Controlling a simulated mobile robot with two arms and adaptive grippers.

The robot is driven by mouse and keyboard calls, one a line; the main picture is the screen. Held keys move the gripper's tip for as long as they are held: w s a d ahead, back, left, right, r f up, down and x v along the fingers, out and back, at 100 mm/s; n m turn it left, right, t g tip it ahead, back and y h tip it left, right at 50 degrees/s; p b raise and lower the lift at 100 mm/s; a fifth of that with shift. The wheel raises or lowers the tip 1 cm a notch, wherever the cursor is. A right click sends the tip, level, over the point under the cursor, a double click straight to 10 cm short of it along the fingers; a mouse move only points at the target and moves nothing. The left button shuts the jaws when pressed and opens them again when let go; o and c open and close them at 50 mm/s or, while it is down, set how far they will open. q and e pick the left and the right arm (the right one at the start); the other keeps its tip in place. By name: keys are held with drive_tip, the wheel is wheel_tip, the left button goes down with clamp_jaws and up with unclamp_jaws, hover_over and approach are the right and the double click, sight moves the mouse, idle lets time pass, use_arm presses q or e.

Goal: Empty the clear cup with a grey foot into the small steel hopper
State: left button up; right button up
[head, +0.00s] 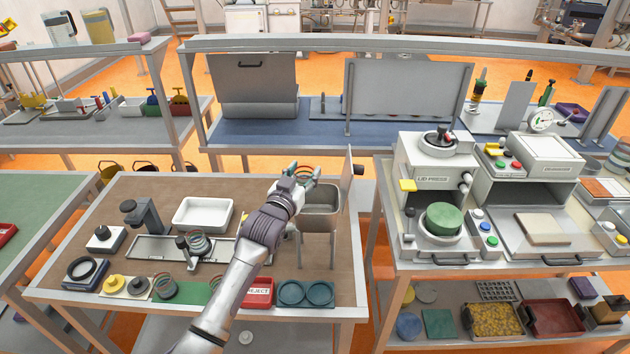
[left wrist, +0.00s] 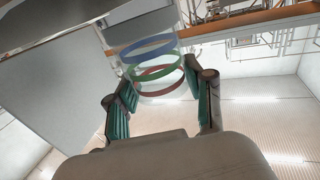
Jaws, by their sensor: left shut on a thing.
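My left gripper (head: 303,172) is shut on a clear cup, just above the back left rim of the small steel hopper (head: 318,226). The hopper is an open-topped grey box on thin legs. In the left wrist view the clear cup (left wrist: 152,72) shows blue, green and red rings between the fingers of the gripper (left wrist: 160,100). The arm hides part of the bench. My right gripper is not in view.
An upright grey plate (head: 347,182) stands at the hopper's right side. The lid press (head: 433,190) stands on the right bench.

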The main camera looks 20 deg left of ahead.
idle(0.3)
use_arm(q)
drive_tip(key=shift+r, duration=1.45)
